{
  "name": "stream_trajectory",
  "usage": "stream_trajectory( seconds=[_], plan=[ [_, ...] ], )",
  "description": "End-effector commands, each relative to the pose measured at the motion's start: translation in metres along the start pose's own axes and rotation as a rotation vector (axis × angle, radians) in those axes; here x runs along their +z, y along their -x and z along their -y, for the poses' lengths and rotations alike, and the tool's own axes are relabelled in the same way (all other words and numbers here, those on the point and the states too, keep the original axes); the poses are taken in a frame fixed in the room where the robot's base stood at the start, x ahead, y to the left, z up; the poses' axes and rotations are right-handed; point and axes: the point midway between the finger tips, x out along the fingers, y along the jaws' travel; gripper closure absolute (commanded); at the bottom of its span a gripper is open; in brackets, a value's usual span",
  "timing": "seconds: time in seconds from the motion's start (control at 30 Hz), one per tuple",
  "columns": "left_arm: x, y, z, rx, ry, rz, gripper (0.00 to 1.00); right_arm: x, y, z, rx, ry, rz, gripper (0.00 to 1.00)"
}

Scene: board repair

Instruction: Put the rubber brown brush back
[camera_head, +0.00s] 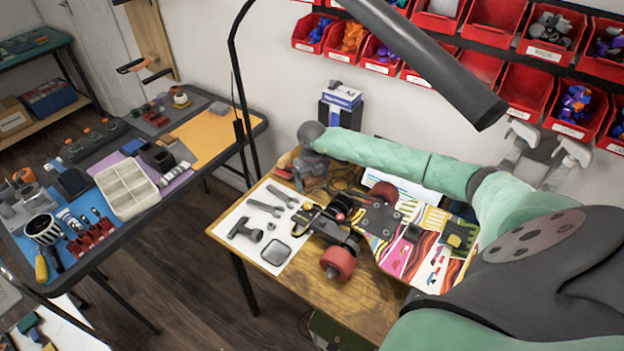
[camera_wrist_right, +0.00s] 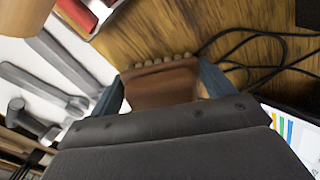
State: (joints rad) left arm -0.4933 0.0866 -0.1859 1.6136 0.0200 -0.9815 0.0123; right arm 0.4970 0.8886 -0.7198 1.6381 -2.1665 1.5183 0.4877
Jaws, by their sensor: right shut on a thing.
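The brown rubber brush (camera_wrist_right: 165,84) is between the two fingers of my right gripper (camera_wrist_right: 162,82) in the right wrist view. A row of light tan knobs runs along its far edge. The gripper is shut on it, over the wooden workbench. In the head view my right gripper (camera_head: 306,176) is at the back left of the workbench (camera_head: 302,292), just beyond the white tool sheet; the brush cannot be made out clearly there. My left gripper is not in view.
The white sheet (camera_head: 236,224) carries grey wrenches, a T-shaped tool and other tools. A patterned skateboard (camera_head: 398,248) with red wheels lies to the right. Black cables (camera_wrist_right: 262,62) lie near the gripper. A cluttered side table (camera_head: 205,178) stands left; red bins (camera_head: 524,90) hang behind.

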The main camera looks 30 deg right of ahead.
Motion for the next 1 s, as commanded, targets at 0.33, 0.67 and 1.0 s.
stream_trajectory(
  seconds=[0.33,0.67,1.0],
  plan=[
    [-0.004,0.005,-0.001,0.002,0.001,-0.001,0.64,0.000,-0.003,0.000,0.000,0.000,0.000,0.40],
    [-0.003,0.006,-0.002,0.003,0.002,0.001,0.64,0.000,-0.002,0.000,0.000,0.000,0.000,0.00],
    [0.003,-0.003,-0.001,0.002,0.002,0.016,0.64,0.001,0.010,0.000,0.001,0.001,0.003,0.00]
  ],
)
